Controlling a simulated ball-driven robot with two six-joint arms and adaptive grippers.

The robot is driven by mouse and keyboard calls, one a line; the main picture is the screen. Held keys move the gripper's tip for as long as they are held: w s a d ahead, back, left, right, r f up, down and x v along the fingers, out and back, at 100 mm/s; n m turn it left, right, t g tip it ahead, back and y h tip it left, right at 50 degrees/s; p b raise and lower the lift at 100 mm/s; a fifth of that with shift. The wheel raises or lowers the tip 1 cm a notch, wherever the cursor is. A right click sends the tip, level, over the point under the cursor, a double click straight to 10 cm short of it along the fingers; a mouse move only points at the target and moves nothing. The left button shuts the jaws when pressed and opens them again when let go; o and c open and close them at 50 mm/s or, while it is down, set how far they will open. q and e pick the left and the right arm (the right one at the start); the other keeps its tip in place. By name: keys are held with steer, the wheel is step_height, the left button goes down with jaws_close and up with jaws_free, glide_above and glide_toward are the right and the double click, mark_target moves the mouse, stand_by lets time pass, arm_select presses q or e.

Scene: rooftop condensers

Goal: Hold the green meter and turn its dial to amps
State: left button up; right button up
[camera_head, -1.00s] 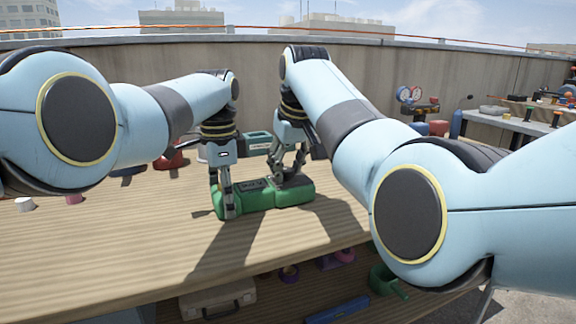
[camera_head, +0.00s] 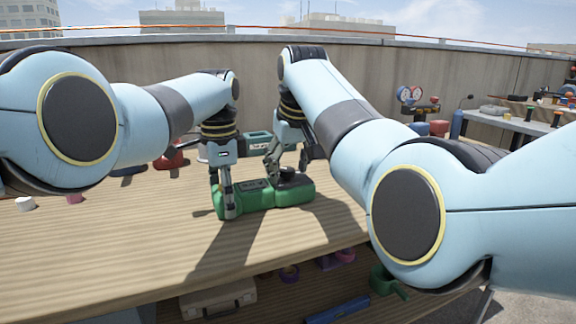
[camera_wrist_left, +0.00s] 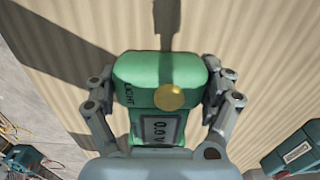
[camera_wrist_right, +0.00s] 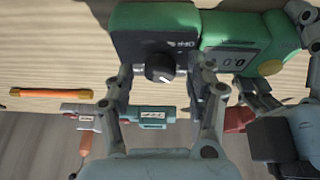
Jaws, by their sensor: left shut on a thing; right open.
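The green meter (camera_head: 265,198) lies on the wooden bench. My left gripper (camera_head: 222,208) is shut on its left end; the left wrist view shows the fingers on both sides of the meter (camera_wrist_left: 160,70), by a display reading 0.0 V. The black dial (camera_wrist_right: 160,66) is on the meter's other end, with a white mark toward the lower edge in the right wrist view and an OFF label at upper right. Other dial labels are hidden or unreadable. My right gripper (camera_head: 287,163) is open just above the dial, its fingers on either side and apart from it.
A teal labelled box (camera_head: 258,139) stands behind the meter, and a red object (camera_head: 170,160) is at back left. A white cup-like piece (camera_head: 25,204) lies at far left. The bench front is clear. A beige case (camera_head: 218,300) and coloured items are below its front edge.

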mark_target(288, 170)
steer(key=shift+r, duration=0.1)
step_height(288, 170, up, 10)
stand_by(0.4)
